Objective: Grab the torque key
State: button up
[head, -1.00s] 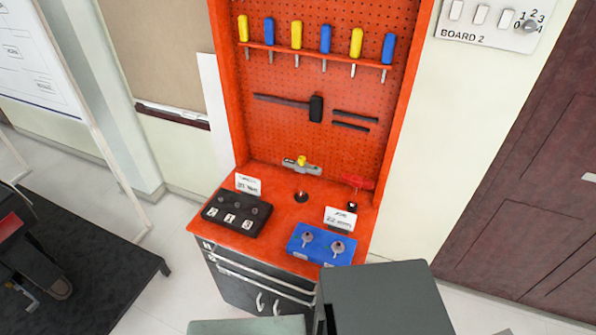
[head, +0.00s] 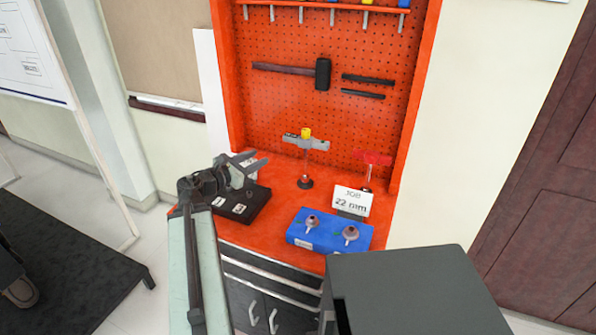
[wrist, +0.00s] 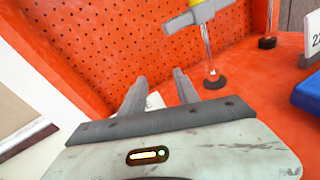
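A T-shaped tool with a grey handle and yellow top (head: 306,141) stands upright on a round black base at the back of the orange bench. A second T-shaped tool with a red handle (head: 372,157) stands to its right. I cannot tell for sure which one is the torque key. My gripper (head: 257,160) is open and empty, left of the grey-handled tool and apart from it. In the wrist view, my gripper's fingers (wrist: 159,75) are spread, with the grey-handled tool (wrist: 196,15) above and right of them, its top cut off by the frame.
A black block (head: 250,205) with number labels is partly behind my gripper. A blue block (head: 328,235) with two metal pieces sits at the front right, by a "22 mm" card (head: 350,201). An orange pegboard (head: 285,120) with a hammer (head: 321,73) rises behind the bench.

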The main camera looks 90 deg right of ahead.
aim_at(323, 145)
jog(key=u, duration=0.15)
jog(key=k, duration=0.1)
jog(key=z, duration=1.2)
